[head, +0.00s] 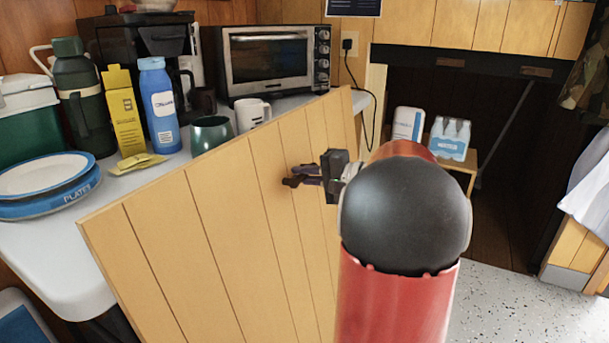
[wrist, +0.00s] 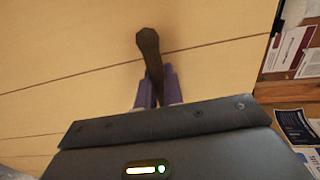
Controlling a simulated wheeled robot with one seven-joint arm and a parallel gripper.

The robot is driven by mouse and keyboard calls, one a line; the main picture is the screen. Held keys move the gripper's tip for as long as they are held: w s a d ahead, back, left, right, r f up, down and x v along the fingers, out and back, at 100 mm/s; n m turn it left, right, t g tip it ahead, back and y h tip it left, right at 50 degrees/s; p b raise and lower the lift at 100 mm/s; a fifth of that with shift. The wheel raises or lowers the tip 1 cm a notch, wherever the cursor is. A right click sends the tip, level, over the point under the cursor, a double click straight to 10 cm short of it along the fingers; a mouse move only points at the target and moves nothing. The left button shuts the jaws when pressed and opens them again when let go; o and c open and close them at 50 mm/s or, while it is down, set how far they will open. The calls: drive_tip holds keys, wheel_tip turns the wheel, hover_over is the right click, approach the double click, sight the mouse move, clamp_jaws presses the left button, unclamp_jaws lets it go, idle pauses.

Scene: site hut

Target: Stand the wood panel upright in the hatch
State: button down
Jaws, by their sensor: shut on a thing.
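The wood panel (head: 205,245) is a large light board with dark grooves. It is tilted in front of the counter, its upper edge rising to the right. My gripper (head: 298,177) is at the panel's face, right of its middle. In the wrist view the purple fingers of my gripper (wrist: 158,92) are shut on a dark handle (wrist: 148,45) on the panel (wrist: 80,60). The hatch (head: 505,120) looks to be the wide dark opening at the right, under light wood boards. The panel is apart from it. Its lower edge is out of view.
The counter (head: 45,245) behind the panel holds plates (head: 45,183), a blue bottle (head: 159,105), a green mug (head: 210,134), a white mug (head: 252,114) and a toaster oven (head: 270,60). A small stand (head: 468,167) with bottles (head: 450,138) is before the opening. Speckled floor (head: 530,310) is clear at lower right.

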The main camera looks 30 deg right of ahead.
idle(0.4)
drive_tip(key=shift+r, duration=0.15)
drive_tip(key=shift+s+d+r+t+b, duration=0.3)
drive_tip(key=shift+s+d+r+b, duration=0.1)
drive_tip(key=shift+s+r, duration=0.25)
drive_tip(key=shift+s, duration=0.15)
drive_tip(key=shift+s+d+r+b, duration=0.45)
drive_tip(key=shift+s+r, duration=0.1)
drive_tip(key=shift+s, duration=0.1)
drive_tip(key=shift+s+y, duration=0.1)
drive_tip(key=shift+y, duration=0.2)
drive_tip(key=shift+s+d+r+t+b, duration=0.4)
drive_tip(key=shift+s+r+b, duration=0.05)
drive_tip(key=shift+s, duration=0.3)
